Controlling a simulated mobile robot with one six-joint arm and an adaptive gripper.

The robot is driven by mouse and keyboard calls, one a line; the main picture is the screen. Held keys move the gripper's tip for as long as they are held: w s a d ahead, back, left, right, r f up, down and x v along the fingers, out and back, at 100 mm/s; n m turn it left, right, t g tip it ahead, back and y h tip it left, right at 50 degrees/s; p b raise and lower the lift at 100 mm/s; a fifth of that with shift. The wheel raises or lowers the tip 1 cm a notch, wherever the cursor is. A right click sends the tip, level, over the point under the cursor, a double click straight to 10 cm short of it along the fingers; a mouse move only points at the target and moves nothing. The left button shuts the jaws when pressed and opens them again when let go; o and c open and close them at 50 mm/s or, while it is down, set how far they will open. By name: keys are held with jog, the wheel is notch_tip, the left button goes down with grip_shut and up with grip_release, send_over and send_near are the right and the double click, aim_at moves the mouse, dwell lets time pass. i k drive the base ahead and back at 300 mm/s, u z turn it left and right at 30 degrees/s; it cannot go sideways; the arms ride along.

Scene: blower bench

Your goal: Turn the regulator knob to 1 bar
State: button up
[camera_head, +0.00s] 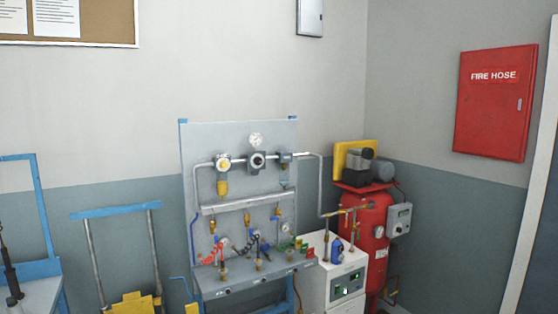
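The regulator (257,161) is most likely the grey unit with a round, dark-rimmed knob in the middle of the pipe run on the upright grey panel (240,138). A round white gauge (256,140) sits just above it. The gauge's needle and scale are too small to read. My gripper is not in view, and nothing touches the knob.
A filter unit with a yellow bowl (222,187) is left of the regulator. A bench shelf (230,285) with hoses and fittings juts out below. A white cabinet (318,290) and red compressor tank (372,235) stand right. A blue-handled trolley (115,211) stands left.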

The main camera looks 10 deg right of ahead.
aim_at(257, 160)
jog(key=z, duration=0.15)
jog(key=i, duration=1.35)
jog(key=u, duration=0.65)
